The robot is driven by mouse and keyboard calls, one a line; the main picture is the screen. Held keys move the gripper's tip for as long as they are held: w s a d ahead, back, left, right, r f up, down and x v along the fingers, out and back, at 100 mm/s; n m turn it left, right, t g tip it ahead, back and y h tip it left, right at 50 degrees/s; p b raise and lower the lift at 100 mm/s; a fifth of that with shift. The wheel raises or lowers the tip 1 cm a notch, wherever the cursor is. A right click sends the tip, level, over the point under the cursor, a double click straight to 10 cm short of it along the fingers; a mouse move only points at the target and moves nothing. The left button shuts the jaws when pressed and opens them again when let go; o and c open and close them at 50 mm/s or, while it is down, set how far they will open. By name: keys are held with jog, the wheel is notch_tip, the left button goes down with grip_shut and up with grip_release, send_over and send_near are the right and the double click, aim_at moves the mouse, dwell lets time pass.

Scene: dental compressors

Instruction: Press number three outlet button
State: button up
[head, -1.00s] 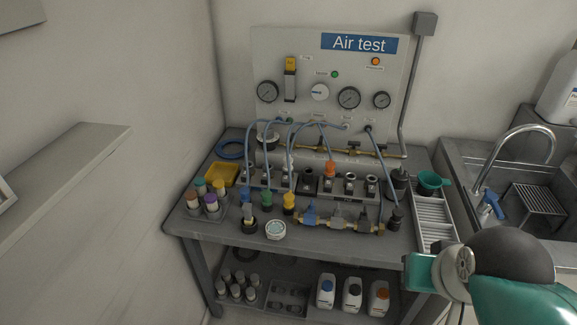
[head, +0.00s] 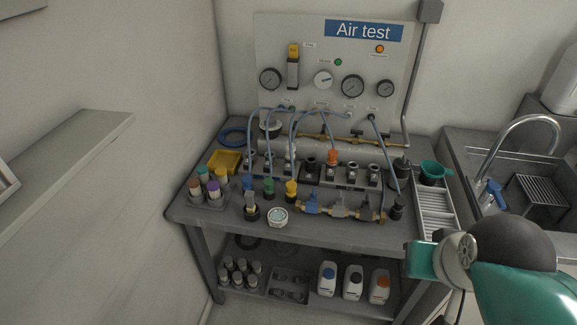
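The outlet blocks (head: 353,172) stand in a row along the middle of the grey bench, with dark fittings on top and blue hoses rising from some of them. An orange fitting (head: 332,157) sits on one block near the middle. Any outlet numbers or separate buttons are too small to make out. The "Air test" panel (head: 290,35) stands behind, with several gauges, a green indicator (head: 338,62) and an orange indicator (head: 380,48). My green and black arm shows at the lower right, right of the bench front. My gripper's fingertips cannot be seen.
The bench (head: 320,236) holds a yellow tray (head: 225,161), a rack of capped bottles (head: 207,186), a round white gauge (head: 277,216) and a brass and blue valve assembly (head: 340,207) in front of the blocks. A sink (head: 478,155) stands right. A wall shelf (head: 70,150) juts out left.

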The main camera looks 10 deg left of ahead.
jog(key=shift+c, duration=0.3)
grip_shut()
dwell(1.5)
